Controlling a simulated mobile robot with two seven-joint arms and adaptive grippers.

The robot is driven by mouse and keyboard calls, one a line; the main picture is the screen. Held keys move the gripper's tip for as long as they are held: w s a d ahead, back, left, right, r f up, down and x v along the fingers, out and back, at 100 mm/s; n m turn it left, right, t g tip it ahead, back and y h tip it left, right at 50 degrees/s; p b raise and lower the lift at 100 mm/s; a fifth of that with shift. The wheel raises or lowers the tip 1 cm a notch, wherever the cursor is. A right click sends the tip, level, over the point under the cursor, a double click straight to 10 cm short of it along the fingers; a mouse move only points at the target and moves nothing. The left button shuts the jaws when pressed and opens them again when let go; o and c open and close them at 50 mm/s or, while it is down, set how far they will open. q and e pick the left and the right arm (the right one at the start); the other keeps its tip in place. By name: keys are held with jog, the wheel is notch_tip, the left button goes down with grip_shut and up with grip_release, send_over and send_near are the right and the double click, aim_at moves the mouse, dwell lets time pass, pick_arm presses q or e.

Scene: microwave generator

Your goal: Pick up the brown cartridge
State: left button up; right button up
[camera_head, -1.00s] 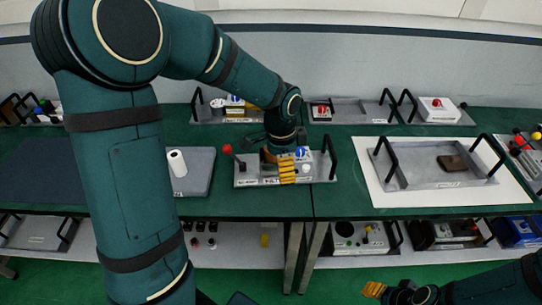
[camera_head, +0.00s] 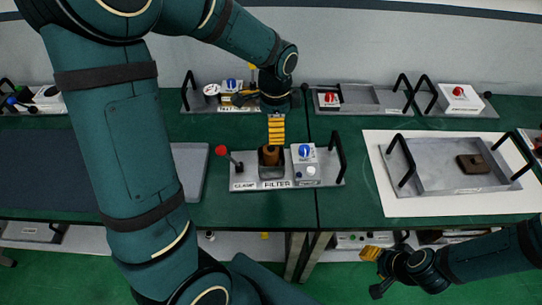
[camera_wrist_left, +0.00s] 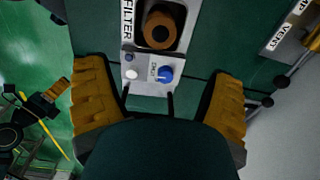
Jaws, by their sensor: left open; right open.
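The brown cartridge (camera_head: 270,155) is a short round piece with a dark hole in its top. It stands upright in the metal holder of the fixture labelled FILTER (camera_head: 247,185), and also shows in the left wrist view (camera_wrist_left: 160,30). My left gripper (camera_head: 276,142) appears just behind and above the cartridge in the head view. Its yellow fingers are spread wide and empty in the left wrist view (camera_wrist_left: 158,76), with the cartridge beyond the fingertips. My right gripper (camera_head: 371,253) is low at the right, in front of the table edge, far from the cartridge.
The fixture carries a red-knobbed clamp lever (camera_head: 221,150), a blue knob (camera_head: 305,151) and a black handle (camera_head: 339,157). A grey tray (camera_head: 440,180) with a dark brown block (camera_head: 474,163) lies to the right. More fixtures line the back. Green table is bare in front.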

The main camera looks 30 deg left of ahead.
aim_at(271, 149)
pick_arm(q)
notch_tip(271, 149, down, 4)
jog(key=shift+w+a+f, duration=0.1)
jog(key=shift+f, duration=0.15)
jog(key=f, duration=0.3)
jog(key=s+f+b, duration=0.1)
jog(key=f, duration=0.1)
jog(key=shift+a, duration=0.3)
jog(key=shift+w+f, duration=0.1)
jog(key=shift+f, duration=0.25)
jog(key=c, duration=1.3)
